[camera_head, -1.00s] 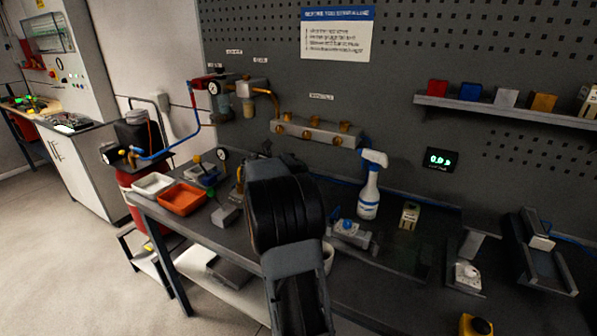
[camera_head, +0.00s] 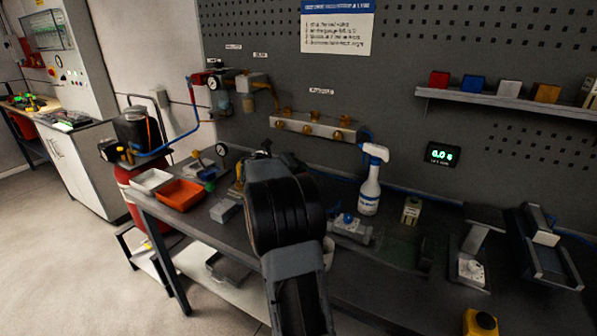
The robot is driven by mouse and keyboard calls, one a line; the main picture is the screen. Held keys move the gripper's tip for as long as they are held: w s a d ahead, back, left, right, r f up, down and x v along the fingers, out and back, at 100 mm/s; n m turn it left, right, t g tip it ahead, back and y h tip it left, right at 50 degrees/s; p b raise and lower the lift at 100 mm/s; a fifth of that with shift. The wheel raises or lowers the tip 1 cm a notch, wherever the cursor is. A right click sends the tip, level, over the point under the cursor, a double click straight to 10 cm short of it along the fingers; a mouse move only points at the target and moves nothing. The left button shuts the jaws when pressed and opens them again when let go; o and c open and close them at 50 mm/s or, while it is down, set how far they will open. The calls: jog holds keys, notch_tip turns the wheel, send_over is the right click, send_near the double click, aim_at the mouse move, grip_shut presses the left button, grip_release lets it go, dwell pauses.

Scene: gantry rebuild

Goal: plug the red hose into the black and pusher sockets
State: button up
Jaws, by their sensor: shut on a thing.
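My dark arm and wrist rise over the middle of the bench. Only a dark tip of my gripper (camera_head: 263,151) shows past the wrist, near the bench's back edge. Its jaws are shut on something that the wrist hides. I cannot make out the red hose. A grey block with a blue fitting (camera_head: 349,228) lies on the bench right of my wrist; I cannot tell whether it is the pusher. A manifold with several brass ports (camera_head: 313,128) is on the back panel above my gripper. I cannot pick out a black socket.
A spray bottle (camera_head: 370,182) stands right of my arm. An orange tray (camera_head: 180,195) and a white tray (camera_head: 150,181) sit at the bench's left. A grey ramp-like fixture (camera_head: 540,250) and a yellow button box (camera_head: 480,323) are at right. A shelf (camera_head: 510,101) hangs above.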

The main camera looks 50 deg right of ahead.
jog(key=shift+f, duration=0.2)
notch_tip(320, 180, down, 3)
jog(key=shift+f+b, duration=0.1)
jog(key=shift+b, duration=1.1)
jog(key=o, duration=1)
jog(key=shift+o, duration=0.2)
jog(key=v, duration=1.3)
jog(key=shift+a+p, duration=0.4)
jog(key=shift+p, duration=0.05)
